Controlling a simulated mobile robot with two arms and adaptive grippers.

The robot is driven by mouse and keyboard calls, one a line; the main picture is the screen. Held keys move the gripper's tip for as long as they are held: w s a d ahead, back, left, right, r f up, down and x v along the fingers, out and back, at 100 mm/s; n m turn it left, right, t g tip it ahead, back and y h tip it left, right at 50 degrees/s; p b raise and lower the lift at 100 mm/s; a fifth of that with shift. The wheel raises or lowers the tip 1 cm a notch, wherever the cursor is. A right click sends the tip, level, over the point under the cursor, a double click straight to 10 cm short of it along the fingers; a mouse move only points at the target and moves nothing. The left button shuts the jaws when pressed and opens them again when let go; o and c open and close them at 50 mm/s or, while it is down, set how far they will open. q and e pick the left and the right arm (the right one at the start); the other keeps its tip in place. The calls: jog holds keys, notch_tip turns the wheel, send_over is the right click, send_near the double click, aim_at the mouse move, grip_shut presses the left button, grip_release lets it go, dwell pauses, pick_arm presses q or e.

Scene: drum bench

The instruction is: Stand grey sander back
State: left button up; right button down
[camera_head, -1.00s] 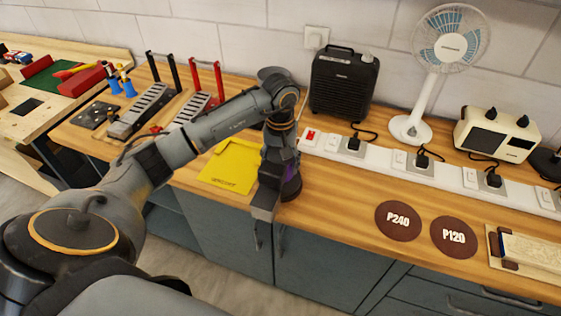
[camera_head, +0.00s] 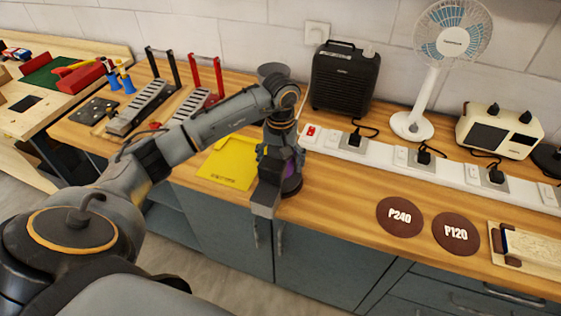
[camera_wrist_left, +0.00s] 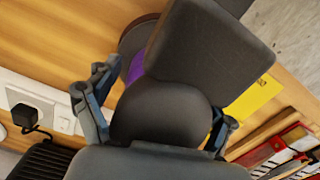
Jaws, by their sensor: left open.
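The grey sander (camera_head: 266,195) is upright on its round dark pad near the bench's front edge, with a purple band low on its body and a grey box part toward the edge. My left gripper (camera_head: 280,158) is above it, pointing down. In the left wrist view the sander's dark body (camera_wrist_left: 160,112) fills the middle, between the two spread fingers of my left gripper (camera_wrist_left: 158,118). The gripper is open; I cannot tell whether a finger touches the body. My right gripper is not in view.
A yellow sheet (camera_head: 229,165) lies just left of the sander. A white power strip (camera_head: 385,160) runs behind, with a black heater (camera_head: 345,82) and a fan (camera_head: 412,125). Brown discs P240 (camera_head: 400,216) and P120 (camera_head: 456,233) lie right. Bench between sander and discs is clear.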

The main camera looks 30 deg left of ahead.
pick_arm(q)
jog(key=shift+r+p, duration=0.35)
jog(key=shift+r, duration=0.1)
jog(key=shift+r+p, duration=0.4)
jog(key=shift+p, duration=0.15)
notch_tip(320, 180, up, 5)
jog(key=b, duration=0.2)
jog(key=shift+w+f+b, duration=0.1)
jog(key=shift+b, duration=0.25)
notch_tip(320, 180, up, 6)
jog(key=shift+b, duration=0.45)
jog(key=shift+r, duration=0.5)
